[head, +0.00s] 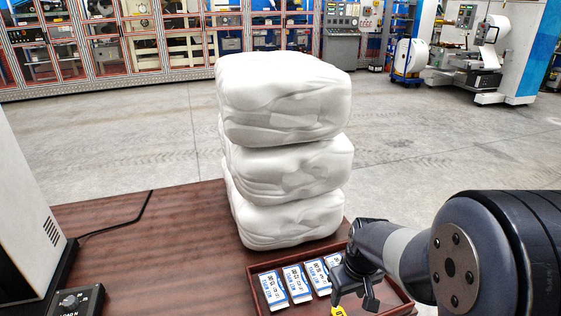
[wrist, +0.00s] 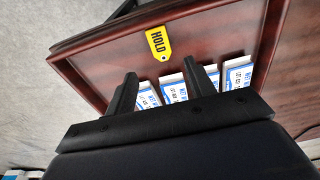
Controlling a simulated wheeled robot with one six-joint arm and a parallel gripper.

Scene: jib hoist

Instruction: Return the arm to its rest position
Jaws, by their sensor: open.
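My arm (head: 410,260) reaches in from the right in the head view, bent low over a brown tray (head: 251,270). My gripper (wrist: 158,78) is open, with nothing visible between its two dark fingers; in the head view it is over the tray's right part (head: 357,290). A yellow tag marked HOLD (wrist: 159,43) lies in the tray just beyond the fingertips, and part of it shows below the gripper in the head view (head: 338,311). I cannot tell whether the fingers touch anything.
Several white-and-blue packets (head: 272,290) lie in a row in the tray, close to the fingers. A tall stack of white wrapped bundles (head: 285,150) stands just behind the tray. A grey cabinet (head: 28,215) and dark control box (head: 78,301) are at left. The brown tabletop (head: 165,250) between is clear.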

